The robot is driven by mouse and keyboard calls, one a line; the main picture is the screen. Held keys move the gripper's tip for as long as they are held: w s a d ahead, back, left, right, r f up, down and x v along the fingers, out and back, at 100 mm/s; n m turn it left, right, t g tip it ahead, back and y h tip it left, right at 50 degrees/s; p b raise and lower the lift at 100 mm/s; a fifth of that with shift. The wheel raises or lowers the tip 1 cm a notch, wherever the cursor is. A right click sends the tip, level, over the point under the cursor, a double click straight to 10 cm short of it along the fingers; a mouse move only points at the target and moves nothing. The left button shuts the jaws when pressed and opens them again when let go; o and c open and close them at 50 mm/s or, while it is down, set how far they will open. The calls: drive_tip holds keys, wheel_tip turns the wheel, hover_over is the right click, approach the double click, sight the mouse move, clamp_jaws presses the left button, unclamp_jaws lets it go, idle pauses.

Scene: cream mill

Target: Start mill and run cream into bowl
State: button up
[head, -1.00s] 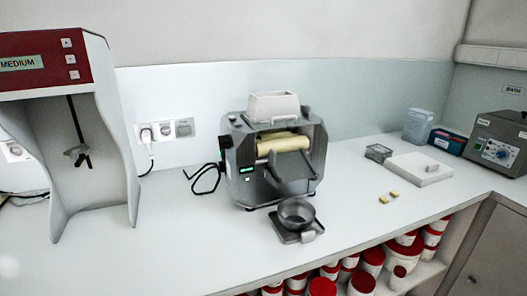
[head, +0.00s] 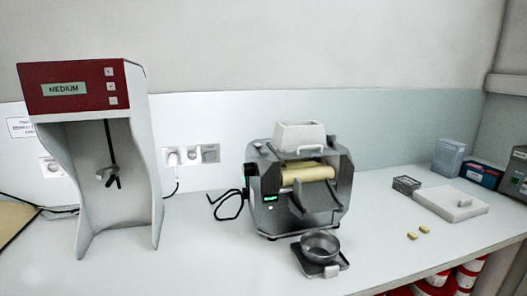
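The cream mill (head: 268,200) stands on the counter in the middle of the head view, with cream-coloured rollers (head: 306,174) and a white hopper (head: 299,136) on top. A small green display (head: 269,198) is lit on its front left. A grey tray or chute (head: 318,197) slopes down from the rollers. A dark round bowl (head: 320,246) sits on a small dark scale-like base (head: 308,266) in front of the mill, below the chute. The bowl looks empty. My gripper is not in view.
A mixer with a red panel reading MEDIUM (head: 64,89) stands at left. Red-lidded jars (head: 438,279) sit below the counter. The counter between mixer and mill is mostly clear.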

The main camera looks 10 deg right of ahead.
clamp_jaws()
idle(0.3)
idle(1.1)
